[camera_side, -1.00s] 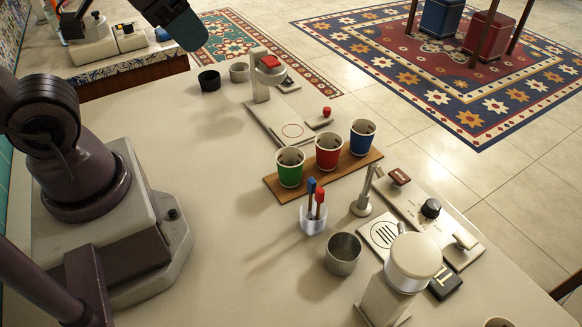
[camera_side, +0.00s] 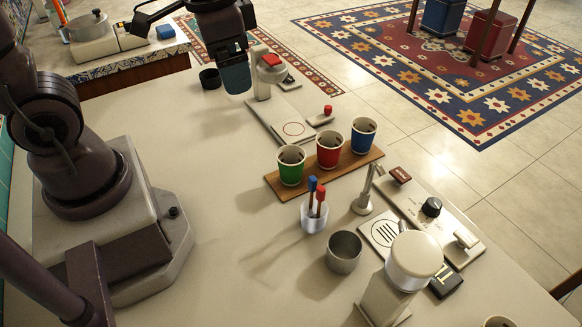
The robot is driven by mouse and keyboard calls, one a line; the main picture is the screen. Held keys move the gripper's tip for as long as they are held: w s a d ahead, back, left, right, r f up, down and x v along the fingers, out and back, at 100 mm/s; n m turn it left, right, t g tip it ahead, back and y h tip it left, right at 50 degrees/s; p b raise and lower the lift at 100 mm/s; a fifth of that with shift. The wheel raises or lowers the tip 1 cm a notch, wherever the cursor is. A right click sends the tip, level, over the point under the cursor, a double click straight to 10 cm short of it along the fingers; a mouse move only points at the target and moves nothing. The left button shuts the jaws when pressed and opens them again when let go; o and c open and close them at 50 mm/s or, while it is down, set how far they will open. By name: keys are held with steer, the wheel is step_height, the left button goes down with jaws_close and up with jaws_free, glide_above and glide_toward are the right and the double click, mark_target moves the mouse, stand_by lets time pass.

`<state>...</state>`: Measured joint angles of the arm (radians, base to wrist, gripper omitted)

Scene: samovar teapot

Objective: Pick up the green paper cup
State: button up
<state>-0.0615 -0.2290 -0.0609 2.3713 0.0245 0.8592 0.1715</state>
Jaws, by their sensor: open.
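The green paper cup (camera_side: 291,168) stands upright at the left end of a brown wooden board (camera_side: 277,187). A red cup (camera_side: 330,151) stands in the middle of the board and a blue cup (camera_side: 363,137) at its right end. All three have white rims and dark contents. My gripper (camera_side: 237,80) hangs above the far part of the table, up and left of the green cup and apart from it. Its jaws point down and hold nothing that I can see. The gap between the fingers is hard to see.
A clear holder with a blue and a red stick (camera_side: 314,219) stands just in front of the board. A metal cup (camera_side: 344,252) and a metal post (camera_side: 363,196) are nearby. The table's left middle is clear.

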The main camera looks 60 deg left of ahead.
mark_target(290, 158)
steer(key=w+d+f+m+g, duration=0.1)
steer(key=w+f+m+g, duration=0.1)
steer(key=w+f+m, duration=1.15)
steer(key=s+f, duration=0.1)
steer(key=f, duration=0.2)
steer(key=s+f+m, duration=0.1)
steer(key=f, duration=0.3)
steer(key=s+f+m, duration=0.1)
steer(key=s+f, duration=0.1)
steer(key=f, duration=0.2)
steer(key=shift+d, duration=0.2)
steer(key=shift+c, duration=0.5)
steer(key=c, duration=0.7)
